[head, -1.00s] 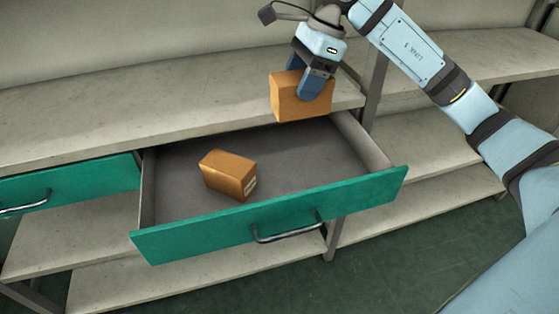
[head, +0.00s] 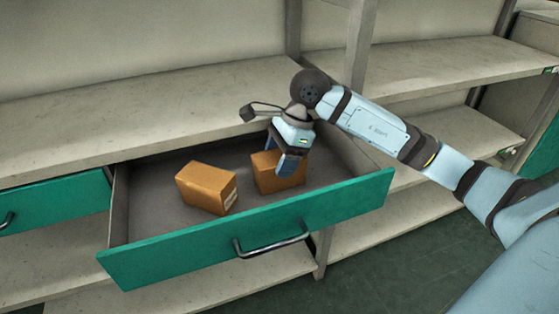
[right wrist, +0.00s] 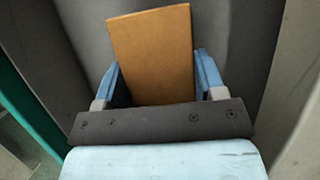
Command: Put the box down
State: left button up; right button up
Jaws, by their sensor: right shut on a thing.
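My right gripper (head: 291,160) is shut on an orange-brown box (head: 266,173) inside the open green-fronted drawer (head: 250,232). In the right wrist view the held box (right wrist: 153,55) sits between the two blue fingers (right wrist: 160,82), a little tilted, with the grey drawer floor behind it. The box is low in the drawer; I cannot tell whether it touches the floor. A second orange-brown box (head: 206,188) with a white label lies in the drawer to the left, apart from the held one. My left gripper is not in view.
The drawer's right wall (head: 352,150) and green front stand close around my right gripper. A grey shelf (head: 150,108) runs above and behind the drawer. A closed green drawer (head: 60,203) is at the left. Bare drawer floor shows at the left and back.

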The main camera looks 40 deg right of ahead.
jog(key=shift+f, duration=0.1)
jog(key=o, duration=1)
jog(key=shift+o, duration=0.2)
